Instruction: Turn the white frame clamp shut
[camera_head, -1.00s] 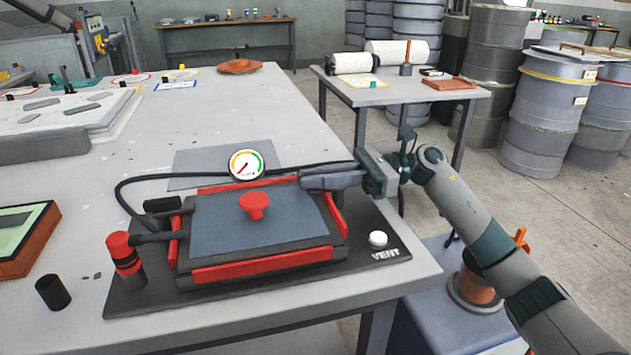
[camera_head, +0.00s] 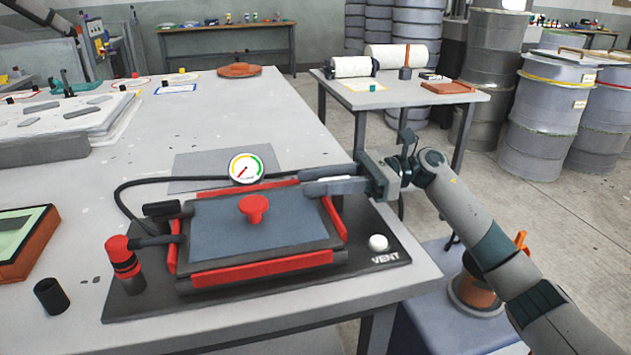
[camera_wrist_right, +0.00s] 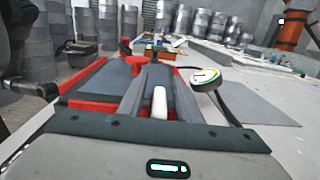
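The press (camera_head: 260,225) on the table has a red frame, a dark flat panel and a red knob (camera_head: 255,207). My right gripper (camera_head: 308,182) lies level over the frame's back right corner, its fingers pointing left. In the right wrist view a white upright piece, apparently the frame clamp (camera_wrist_right: 159,102), stands between the two fingers (camera_wrist_right: 160,78). The fingers look apart with the white piece between them; whether they touch it is unclear. In the head view the gripper hides the clamp. My left gripper is not in view.
A round gauge (camera_head: 246,167) with a black hose stands behind the press, close to my right fingers. A white VENT button (camera_head: 378,242) is at the base's right. A red-and-black cylinder (camera_head: 124,264) and a black cup (camera_head: 52,295) are at left. The table's middle is clear.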

